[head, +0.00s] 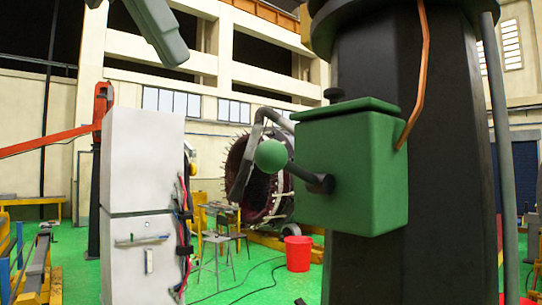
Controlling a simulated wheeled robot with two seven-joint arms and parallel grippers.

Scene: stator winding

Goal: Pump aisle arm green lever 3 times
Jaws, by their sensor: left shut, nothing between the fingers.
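The green lever is a round green ball knob (271,155) on a short dark rod (302,174). The rod comes out of a dark pivot on the front of a green box (352,170). The knob points left and slightly up from the pivot. The box is fixed to a thick black column (385,60) on the right. My left gripper (176,55) is grey and shut at the upper left, above and left of the knob and apart from it. Nothing shows in it. My right gripper is not in view.
A white cabinet (143,170) with cables on its side stands at left. A large ring-shaped stator (238,175) is behind the knob. A red bucket (298,253) stands on the green floor (240,278). An orange pipe (420,80) runs to the box.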

